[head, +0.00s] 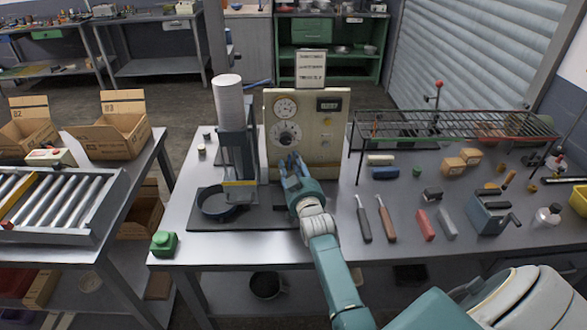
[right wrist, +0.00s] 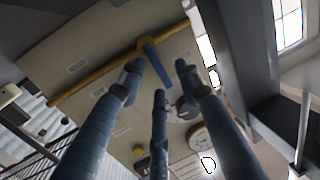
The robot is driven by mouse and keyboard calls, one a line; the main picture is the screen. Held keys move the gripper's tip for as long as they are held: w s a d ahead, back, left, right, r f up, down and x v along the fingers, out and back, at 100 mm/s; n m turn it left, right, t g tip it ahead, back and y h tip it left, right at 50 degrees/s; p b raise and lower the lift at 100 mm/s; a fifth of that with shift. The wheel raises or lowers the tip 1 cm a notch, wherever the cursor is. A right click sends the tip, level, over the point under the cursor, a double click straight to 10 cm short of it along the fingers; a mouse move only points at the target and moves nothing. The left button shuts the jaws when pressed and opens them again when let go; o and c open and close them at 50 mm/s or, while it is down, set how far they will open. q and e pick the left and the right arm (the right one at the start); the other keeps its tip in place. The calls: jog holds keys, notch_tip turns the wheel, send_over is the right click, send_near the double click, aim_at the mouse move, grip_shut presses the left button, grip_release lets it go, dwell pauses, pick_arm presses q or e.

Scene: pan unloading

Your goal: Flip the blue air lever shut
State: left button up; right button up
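The blue air lever (right wrist: 157,66) shows in the right wrist view, joined to a yellow pipe (right wrist: 95,80) that crosses the pale panel. It slants between the tips of my right gripper (right wrist: 157,78). The blue-grey fingers are spread apart, with no clear grip on the lever; I cannot tell whether any finger touches it. In the head view my right gripper (head: 291,168) is at the lower front of the cream gauge panel (head: 327,140) and hides that part of it. My left gripper is not in view.
A press stand with a white cylinder (head: 229,104) and a dark round pan (head: 217,203) stands left of the panel. A wire rack (head: 450,124) stands on the right. Two tools with handles (head: 363,221), a red block (head: 424,226) and a grey block lie right of my arm.

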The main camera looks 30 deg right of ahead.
jog(key=v, duration=1.2)
